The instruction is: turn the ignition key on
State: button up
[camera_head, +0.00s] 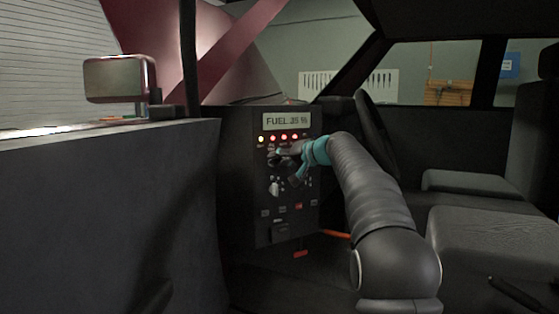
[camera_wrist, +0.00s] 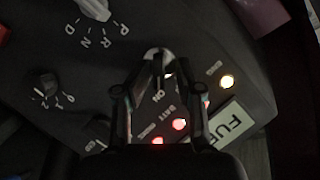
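The control panel (camera_head: 286,222) stands beyond my arm in the head view, with a lit "FUEL" display (camera_head: 286,121) on top. In the wrist view, a dark upright piece that looks like the ignition key (camera_wrist: 158,66) sits in a pale round ring, near an "ON" label. My gripper (camera_wrist: 160,62) reaches down to the panel with its fingertips on either side of this piece. Whether the fingers touch it is too dark to tell. In the head view, my gripper (camera_head: 292,160) covers the upper part of the panel and hides the key.
A pale P-R-N-D selector (camera_wrist: 94,9) and a dark 0-1-2 knob (camera_wrist: 43,84) lie left of my fingers in the wrist view. Red lamps (camera_wrist: 178,124) and a yellow lamp (camera_wrist: 227,81) are lit. The steering wheel (camera_head: 376,135) is close behind my arm.

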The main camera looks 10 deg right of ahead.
jog(key=shift+d, duration=0.2)
jog(key=shift+s+d+r, duration=0.1)
jog(key=shift+s+d, duration=0.05)
jog(key=shift+s, duration=0.05)
jog(key=v, duration=1.1)
jog(key=shift+s+d, duration=0.1)
